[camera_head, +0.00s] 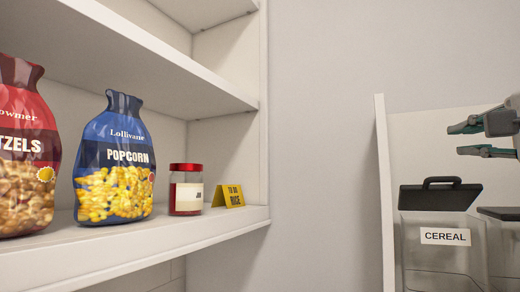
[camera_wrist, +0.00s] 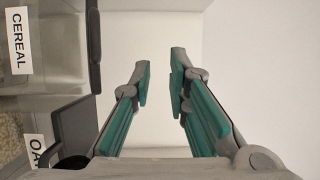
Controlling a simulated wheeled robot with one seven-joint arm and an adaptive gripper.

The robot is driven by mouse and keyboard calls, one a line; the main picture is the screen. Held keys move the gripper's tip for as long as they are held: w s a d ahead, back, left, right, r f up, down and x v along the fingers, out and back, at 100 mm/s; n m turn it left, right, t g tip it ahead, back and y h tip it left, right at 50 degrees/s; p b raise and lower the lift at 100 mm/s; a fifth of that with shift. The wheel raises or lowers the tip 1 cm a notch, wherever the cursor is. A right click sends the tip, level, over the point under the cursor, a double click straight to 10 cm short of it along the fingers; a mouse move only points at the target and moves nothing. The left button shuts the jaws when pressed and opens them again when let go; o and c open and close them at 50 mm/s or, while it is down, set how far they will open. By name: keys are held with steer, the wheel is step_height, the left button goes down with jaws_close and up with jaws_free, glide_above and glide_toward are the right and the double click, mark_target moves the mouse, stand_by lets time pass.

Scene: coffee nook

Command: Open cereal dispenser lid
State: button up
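The cereal dispenser (camera_head: 440,255) is a clear bin with a white CEREAL label, at the lower right of the head view. Its black lid (camera_head: 438,198) has a raised handle and looks closed. In the wrist view the dispenser's label (camera_wrist: 19,41) is at the upper left, with the dark lid edge (camera_wrist: 93,45) beside it. My gripper (camera_head: 461,139) is above the lid and apart from it, with its fingers pointing left in the head view. The wrist view shows my gripper (camera_wrist: 160,75) open, with nothing between its green-padded fingers.
A second dark-lidded bin (camera_head: 502,214) stands right of the dispenser, partly out of frame. A white upright panel (camera_head: 384,195) borders the dispenser on the left. A white shelf (camera_head: 240,219) at left holds snack bags (camera_head: 116,157), a red-lidded jar (camera_head: 186,190) and a yellow sign (camera_head: 228,196).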

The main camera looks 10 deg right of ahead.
steer(key=shift+o, duration=0.9)
steer(key=shift+s+a, duration=0.1)
steer(key=s+a+f+m+g+p, duration=0.1)
steer(key=s+a+f+g+p, duration=0.15)
steer(key=s+a, duration=0.45)
steer(key=shift+g, duration=0.35)
steer(key=x, duration=0.4)
steer(key=d+x, duration=0.1)
steer(key=x, duration=0.3)
steer(key=d+b+x, duration=0.1)
steer(key=x, duration=0.3)
steer(key=shift+d+f, duration=0.1)
steer(key=shift+d, duration=0.05)
steer(key=shift+c, duration=0.4)
jaws_close()
steer(key=shift+o, duration=0.4)
jaws_free()
steer(key=shift+s, duration=0.2)
steer(key=v, duration=1.1)
steer(key=shift+s, duration=0.4)
